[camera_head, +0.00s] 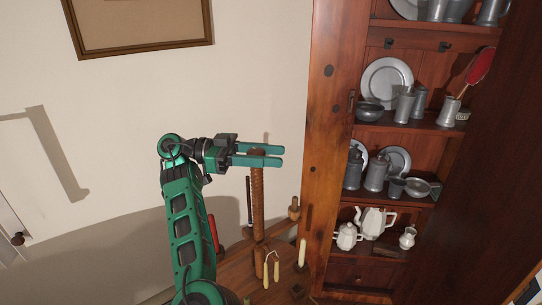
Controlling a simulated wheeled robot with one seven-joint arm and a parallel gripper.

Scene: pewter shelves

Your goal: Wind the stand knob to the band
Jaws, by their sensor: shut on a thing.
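A wooden stand with a ridged, screw-like upright post (258,200) rises from a wooden surface in the lower middle of the head view. My green gripper (277,156) reaches in from the left, level, with its two fingers around the top of the post. It is shut on the stand knob there, which the fingers mostly hide. A wooden crosspiece (278,231) juts from the post to the right, lower down. I cannot make out the band clearly in this view.
Pale candles (302,253) hang or stand around the stand's lower part. A wooden cupboard (327,150) with pewter dishes and white teapots (374,221) stands close on the right. A thin dark rod (249,200) is left of the post.

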